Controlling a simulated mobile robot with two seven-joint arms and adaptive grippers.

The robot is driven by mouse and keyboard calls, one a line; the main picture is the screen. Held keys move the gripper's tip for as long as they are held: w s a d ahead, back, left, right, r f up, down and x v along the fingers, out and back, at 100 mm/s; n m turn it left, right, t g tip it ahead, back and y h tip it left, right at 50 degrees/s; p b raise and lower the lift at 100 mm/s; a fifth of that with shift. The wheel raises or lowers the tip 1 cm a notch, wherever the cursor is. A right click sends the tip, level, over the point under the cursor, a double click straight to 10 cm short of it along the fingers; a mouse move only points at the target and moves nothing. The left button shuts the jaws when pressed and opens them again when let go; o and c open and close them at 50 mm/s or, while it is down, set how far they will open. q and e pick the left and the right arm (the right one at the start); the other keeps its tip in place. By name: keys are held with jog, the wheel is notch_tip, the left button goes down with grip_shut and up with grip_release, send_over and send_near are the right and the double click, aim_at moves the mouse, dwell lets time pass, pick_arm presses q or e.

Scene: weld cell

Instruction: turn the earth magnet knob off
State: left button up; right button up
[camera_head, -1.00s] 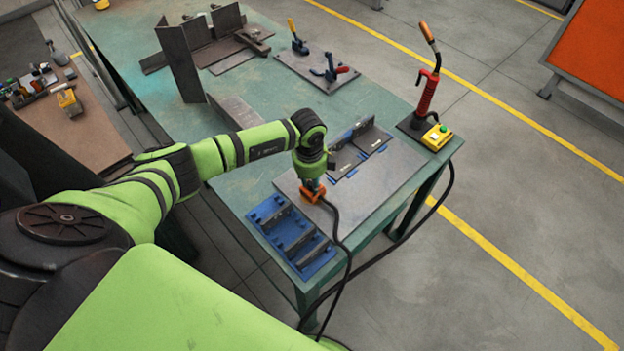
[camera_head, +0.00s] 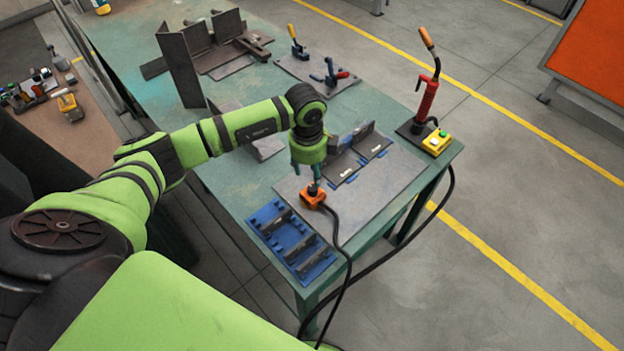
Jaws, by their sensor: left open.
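The earth magnet (camera_head: 312,197) is an orange block with a dark knob (camera_head: 313,186) on top and a black cable running off it. It sits on the grey steel plate at the near end of the green table. My left gripper (camera_head: 305,182) points down just above the magnet, with its fingers at the knob. It is open. I cannot tell whether the fingers touch the knob. My right gripper is not in view.
A red torch (camera_head: 428,100) and a yellow button box (camera_head: 436,142) stand at the right corner. The cable hangs over the front edge.

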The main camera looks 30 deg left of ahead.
pick_arm(q)
jog(key=r, duration=0.4)
jog(key=shift+s, duration=0.2)
jog(key=shift+f, duration=0.1)
